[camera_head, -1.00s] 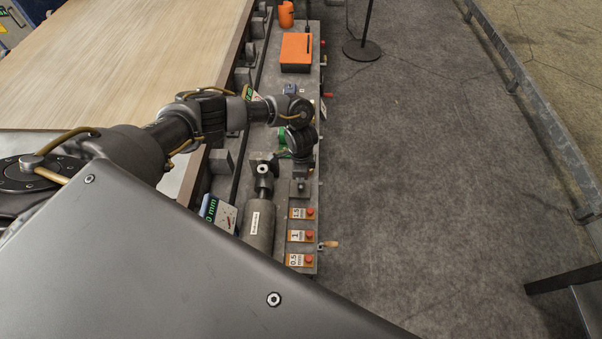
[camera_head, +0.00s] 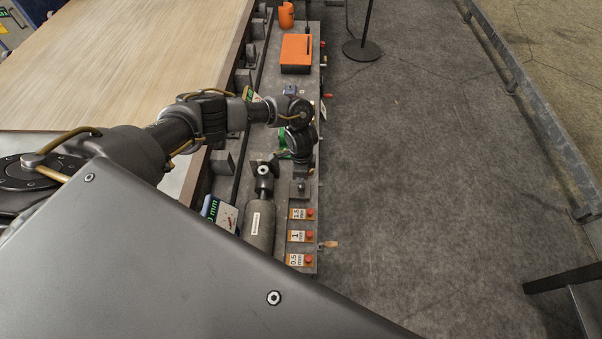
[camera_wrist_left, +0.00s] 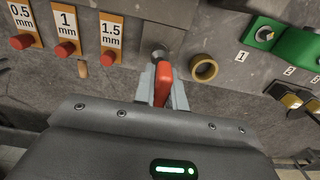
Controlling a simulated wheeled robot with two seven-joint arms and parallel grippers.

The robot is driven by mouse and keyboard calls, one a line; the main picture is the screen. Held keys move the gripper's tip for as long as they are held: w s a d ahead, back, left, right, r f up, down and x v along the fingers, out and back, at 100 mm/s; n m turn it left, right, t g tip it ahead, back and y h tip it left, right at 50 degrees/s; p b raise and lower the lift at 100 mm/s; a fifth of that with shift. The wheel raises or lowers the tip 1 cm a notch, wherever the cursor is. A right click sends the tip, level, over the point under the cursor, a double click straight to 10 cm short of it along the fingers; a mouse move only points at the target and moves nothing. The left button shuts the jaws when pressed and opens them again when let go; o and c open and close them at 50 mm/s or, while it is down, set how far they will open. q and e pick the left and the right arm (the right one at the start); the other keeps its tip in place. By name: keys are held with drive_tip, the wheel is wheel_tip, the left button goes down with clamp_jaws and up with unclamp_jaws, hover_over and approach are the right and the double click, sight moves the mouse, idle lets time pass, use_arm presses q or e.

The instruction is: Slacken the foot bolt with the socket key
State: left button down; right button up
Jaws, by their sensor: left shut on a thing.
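My left gripper (camera_wrist_left: 163,88) is shut on a red handle (camera_wrist_left: 163,75), which I take to be the socket key. The handle stands between the fingers in the left wrist view. Its far end meets a dark round part on a grey square block (camera_wrist_left: 172,34); I cannot tell whether it is seated on a bolt there. The foot bolt itself cannot be made out. In the head view my left arm hangs over the bench edge, and its fingers are hidden behind the wrist. The same block (camera_head: 300,188) shows just below it. My right gripper is not in view.
Labelled plates with red knobs (camera_wrist_left: 66,48) lie left of the gripper in the wrist view. A brass ring (camera_wrist_left: 204,68) and a green fitting (camera_wrist_left: 266,32) are to the right. An orange box (camera_head: 296,53) stands farther along the bench.

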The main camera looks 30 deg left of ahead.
use_arm(q)
drive_tip(key=shift+r+p, duration=0.75)
drive_tip(key=shift+p, duration=0.55)
idle(0.9)
wheel_tip(320, 180, up, 3)
drive_tip(key=p, duration=0.3)
drive_tip(key=shift+r, duration=0.95)
